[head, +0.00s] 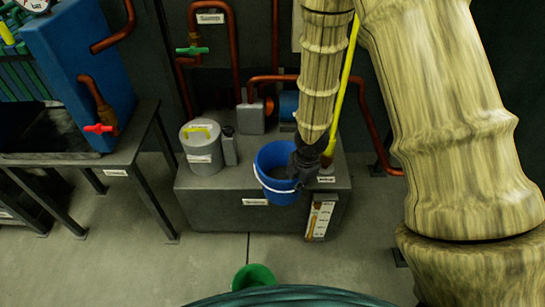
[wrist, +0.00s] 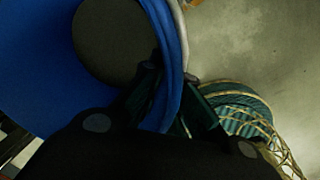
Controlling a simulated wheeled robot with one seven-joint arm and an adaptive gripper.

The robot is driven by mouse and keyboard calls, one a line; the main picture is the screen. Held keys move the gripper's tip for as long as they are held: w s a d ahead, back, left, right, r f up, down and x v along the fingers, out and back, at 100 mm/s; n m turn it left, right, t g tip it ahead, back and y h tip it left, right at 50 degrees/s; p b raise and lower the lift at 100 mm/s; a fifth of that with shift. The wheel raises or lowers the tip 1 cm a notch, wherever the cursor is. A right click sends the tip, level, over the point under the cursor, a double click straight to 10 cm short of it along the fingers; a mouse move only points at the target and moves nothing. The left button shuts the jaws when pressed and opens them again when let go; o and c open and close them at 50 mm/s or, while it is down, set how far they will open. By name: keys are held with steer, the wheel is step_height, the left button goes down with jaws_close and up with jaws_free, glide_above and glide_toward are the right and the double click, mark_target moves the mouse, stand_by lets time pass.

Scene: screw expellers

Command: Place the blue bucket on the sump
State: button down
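The blue bucket (head: 268,183) is upright at the front of the top of the grey box-shaped sump (head: 218,208), overlapping its front edge in the head view. I cannot tell whether its base touches the top. My gripper (head: 303,165) is at the bucket's right rim. In the wrist view the blue bucket (wrist: 35,65) fills the left side, with its dark inside showing. There the fingers of my gripper (wrist: 172,88) straddle the bucket wall, one inside and one outside, and appear closed on it.
A grey lidded canister (head: 202,150) stands on the sump's left part, with red pipes (head: 237,50) behind. A dark table (head: 130,150) with a blue tank (head: 85,60) is at left. A green funnel-like object (head: 253,276) is in front on the floor side.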

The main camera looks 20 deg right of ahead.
mark_target(285, 156)
steer(key=w, duration=1)
steer(key=w+d+f+p, duration=0.1)
steer(key=w, duration=0.5)
steer(key=shift+f, duration=0.1)
steer(key=shift+w+f, duration=0.1)
steer(key=shift+f, duration=1.7)
steer(key=c, duration=1.6)
jaws_free()
steer(key=shift+c, duration=0.2)
steer(key=shift+r, duration=0.15)
